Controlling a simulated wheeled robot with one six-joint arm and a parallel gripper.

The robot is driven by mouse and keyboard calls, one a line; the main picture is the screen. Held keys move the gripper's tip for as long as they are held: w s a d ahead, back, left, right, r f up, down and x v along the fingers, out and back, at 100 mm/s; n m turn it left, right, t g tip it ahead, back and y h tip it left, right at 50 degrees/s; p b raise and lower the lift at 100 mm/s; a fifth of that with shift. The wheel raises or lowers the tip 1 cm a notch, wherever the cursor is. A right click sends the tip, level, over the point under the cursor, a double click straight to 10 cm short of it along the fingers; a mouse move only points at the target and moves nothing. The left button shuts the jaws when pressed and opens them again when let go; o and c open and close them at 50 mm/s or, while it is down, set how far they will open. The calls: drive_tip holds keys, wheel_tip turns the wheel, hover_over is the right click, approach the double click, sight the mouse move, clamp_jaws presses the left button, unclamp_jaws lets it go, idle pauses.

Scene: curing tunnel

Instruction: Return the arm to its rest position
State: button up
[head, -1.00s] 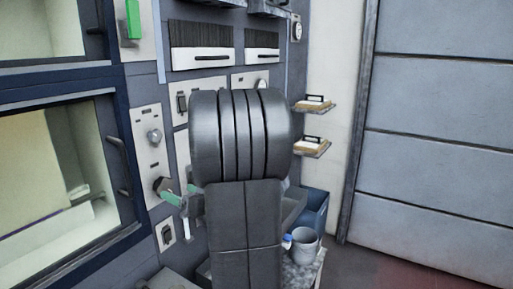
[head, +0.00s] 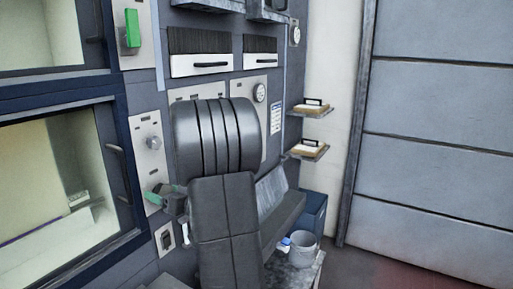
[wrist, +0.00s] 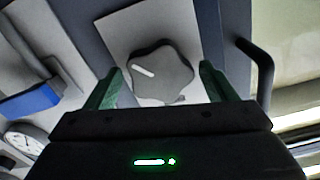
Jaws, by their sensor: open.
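My gripper (wrist: 161,68) is open, with its green fingers apart and nothing held between them. In the wrist view, a grey star-shaped knob (wrist: 163,75) with a white mark shows between the fingers on a pale plate; I cannot tell whether they touch it. In the head view, my gripper (head: 164,194) is partly seen at the lower control plate, left of my dark arm. My arm is bent and fills the middle of the head view, hiding part of the panel.
A windowed door with a dark handle (head: 119,172) is close on the left. A green switch (head: 132,28) is above. Two small shelves (head: 308,150) hold clipboards at right. A grey bucket (head: 303,248) and blue bin (head: 313,210) stand low right. The shutter side looks clear.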

drive_tip(key=b+v, duration=0.3)
drive_tip(key=v, duration=1)
drive_tip(key=p+x, duration=0.3)
drive_tip(key=x, duration=1)
drive_tip(key=shift+w+a+p, duration=0.15)
drive_tip(key=shift+a+p, duration=0.15)
drive_tip(key=shift+a, duration=0.1)
drive_tip(key=shift+d+f+n+b, duration=0.15)
drive_tip(key=shift+f+n+b, duration=0.05)
drive_tip(key=shift+n+b, duration=0.25)
drive_tip(key=shift+d+r+n+b, duration=0.15)
drive_tip(key=shift+n+b, duration=0.25)
drive_tip(key=shift+n, duration=0.45)
drive_tip(key=shift+n+b, duration=0.35)
drive_tip(key=shift+n, duration=0.55)
drive_tip(key=shift+s+n, duration=0.2)
drive_tip(key=shift+n, duration=0.7)
drive_tip(key=n+b, duration=0.1)
drive_tip(key=n, duration=0.3)
drive_tip(key=shift+s+n, duration=0.1)
drive_tip(key=shift+n, duration=1.7)
